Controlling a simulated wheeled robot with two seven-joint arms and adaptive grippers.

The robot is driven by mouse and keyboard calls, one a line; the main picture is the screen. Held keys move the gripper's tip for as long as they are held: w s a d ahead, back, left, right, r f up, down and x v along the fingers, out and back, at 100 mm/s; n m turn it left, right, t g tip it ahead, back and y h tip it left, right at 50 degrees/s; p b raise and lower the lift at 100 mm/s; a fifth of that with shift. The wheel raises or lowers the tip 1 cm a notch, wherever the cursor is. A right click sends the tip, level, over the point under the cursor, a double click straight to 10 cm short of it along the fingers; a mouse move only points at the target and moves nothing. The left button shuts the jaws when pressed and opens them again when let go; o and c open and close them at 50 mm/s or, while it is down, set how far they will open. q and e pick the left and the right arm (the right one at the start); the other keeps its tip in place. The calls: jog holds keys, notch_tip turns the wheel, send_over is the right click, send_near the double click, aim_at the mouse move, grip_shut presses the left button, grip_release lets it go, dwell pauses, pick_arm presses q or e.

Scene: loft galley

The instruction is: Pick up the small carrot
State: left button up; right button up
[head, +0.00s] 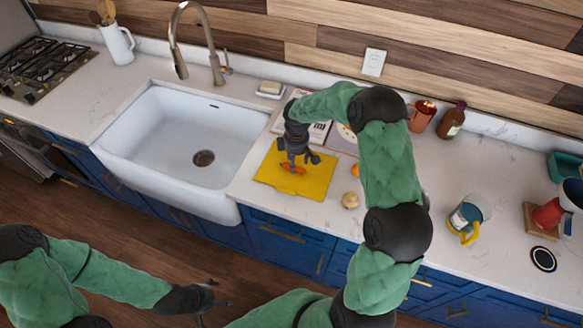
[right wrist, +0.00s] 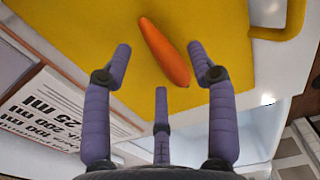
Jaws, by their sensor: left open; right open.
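The small carrot (head: 291,168) is orange and lies on the yellow cutting board (head: 312,186) on the counter, right of the sink. In the right wrist view the carrot (right wrist: 165,52) lies slanted on the board (right wrist: 205,15), ahead of and between the spread fingers. My right gripper (head: 298,162) is over the board, open and empty, close above the carrot; it also shows in the right wrist view (right wrist: 160,68). Its fingers partly hide the carrot in the head view. My left gripper (head: 215,293) is low at the left, over the floor, away from the counter.
A white sink (head: 190,135) with a tall faucet (head: 195,45) is left of the board. A round tan item (head: 350,200) and a small orange item (head: 355,170) are right of it. A copper mug (head: 421,116), a bottle (head: 451,120) and a blue-white jug (head: 468,215) stand further right.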

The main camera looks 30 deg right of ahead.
notch_tip(320, 180, down, 2)
jog(key=shift+f, duration=0.1)
jog(key=c, duration=1.1)
jog(key=shift+c, duration=0.2)
jog(key=shift+r, duration=0.2)
